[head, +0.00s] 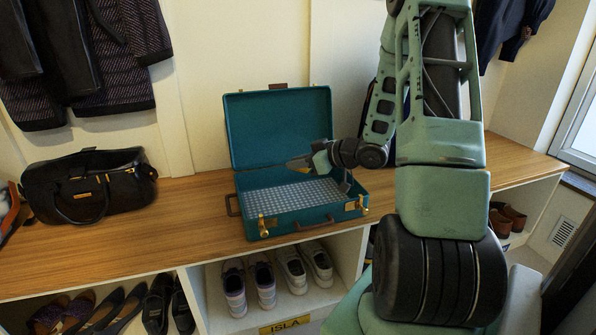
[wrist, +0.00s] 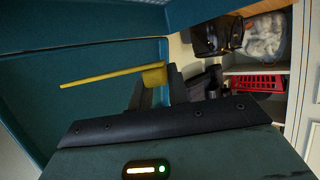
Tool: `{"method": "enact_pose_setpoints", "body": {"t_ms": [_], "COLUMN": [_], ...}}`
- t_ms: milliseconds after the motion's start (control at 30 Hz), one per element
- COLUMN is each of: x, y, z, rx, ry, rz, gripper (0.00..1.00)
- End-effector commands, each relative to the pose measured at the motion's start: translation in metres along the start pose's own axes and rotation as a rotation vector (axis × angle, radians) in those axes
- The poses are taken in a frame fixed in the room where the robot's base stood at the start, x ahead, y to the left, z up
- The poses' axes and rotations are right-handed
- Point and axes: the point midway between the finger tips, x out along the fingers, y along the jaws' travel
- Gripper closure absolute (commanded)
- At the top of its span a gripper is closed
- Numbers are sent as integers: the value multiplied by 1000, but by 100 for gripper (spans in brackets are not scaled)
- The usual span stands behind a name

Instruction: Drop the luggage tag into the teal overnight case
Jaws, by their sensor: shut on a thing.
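The teal overnight case (head: 308,217) stands open on the wooden bench top, its lid (head: 277,125) upright at the back. Its floor has a pale checked lining, and brass latches show on its front. My gripper (head: 318,160) is over the case's open inside, in front of the lid. In the wrist view, my gripper (wrist: 152,86) is shut on the yellow luggage tag (wrist: 113,76), which looks thin and nearly edge-on and reaches out to the left. Teal case surfaces (wrist: 85,30) fill much of that view. The gap between tag and lining is hard to judge.
A black handbag (head: 88,186) sits on the bench (head: 185,215) to the left. Jackets hang on the wall above it. Shoes (head: 263,283) fill the cubbies below. The bench top between handbag and case is clear. My arm hides part of the bench on the right.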

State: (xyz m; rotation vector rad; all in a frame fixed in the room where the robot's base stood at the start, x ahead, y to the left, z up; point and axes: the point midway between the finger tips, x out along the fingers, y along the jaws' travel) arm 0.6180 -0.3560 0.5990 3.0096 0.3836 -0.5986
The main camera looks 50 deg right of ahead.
Motion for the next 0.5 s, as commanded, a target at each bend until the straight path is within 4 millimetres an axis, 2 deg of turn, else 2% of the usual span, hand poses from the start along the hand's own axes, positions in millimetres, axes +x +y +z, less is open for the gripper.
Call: {"method": "enact_pose_setpoints", "body": {"t_ms": [33,67,100,133,167,500], "x": [0,0,0,0,0,-4], "y": [0,0,0,0,0,0], "z": [0,0,0,0,0,-1], "rx": [0,0,0,0,0,0], "ry": [0,0,0,0,0,-1], "rz": [0,0,0,0,0,1], "gripper": [100,80,69,60,57,57]}}
